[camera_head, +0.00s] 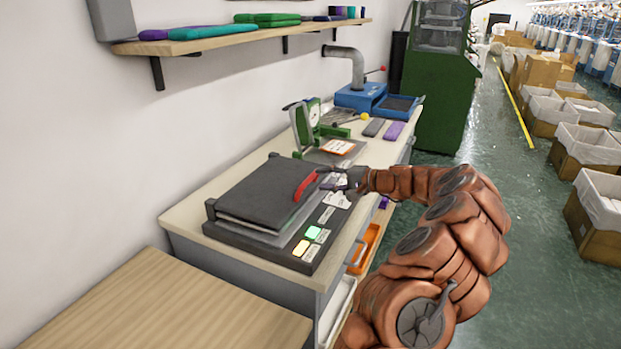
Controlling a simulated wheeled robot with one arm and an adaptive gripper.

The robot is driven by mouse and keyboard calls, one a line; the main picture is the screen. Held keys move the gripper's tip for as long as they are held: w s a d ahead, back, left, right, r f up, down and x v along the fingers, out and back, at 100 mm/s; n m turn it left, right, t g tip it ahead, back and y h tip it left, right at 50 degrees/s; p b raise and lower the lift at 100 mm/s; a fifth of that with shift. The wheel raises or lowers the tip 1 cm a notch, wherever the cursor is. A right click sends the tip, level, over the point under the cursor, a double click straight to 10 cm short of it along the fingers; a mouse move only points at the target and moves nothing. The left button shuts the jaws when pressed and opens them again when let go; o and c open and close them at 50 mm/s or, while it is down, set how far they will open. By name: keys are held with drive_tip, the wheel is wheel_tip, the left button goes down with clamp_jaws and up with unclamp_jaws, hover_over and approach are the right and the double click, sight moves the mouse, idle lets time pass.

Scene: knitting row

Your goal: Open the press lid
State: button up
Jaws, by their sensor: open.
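The press (262,237) sits on the near part of the workbench. Its dark grey lid (262,190) lies flat and looks closed over the lower plate. A curved red handle (305,186) is on the lid's right side. My gripper (325,178) is open just right of the handle, its fingers pointing left toward it. Whether the fingers touch the handle I cannot tell. Part of the press's far right corner is hidden by the gripper.
Green and yellow lit buttons (307,241) are on the press's front right. A green-framed device (306,128) and a blue machine with a grey pipe (361,97) stand farther back on the bench. A wall shelf (240,38) with folded cloths hangs above.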

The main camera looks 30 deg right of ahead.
sight(311, 176)
drive_tip(key=shift+p+x, duration=0.4)
drive_tip(key=shift+x, duration=2.15)
drive_tip(key=shift+c, duration=0.2)
clamp_jaws()
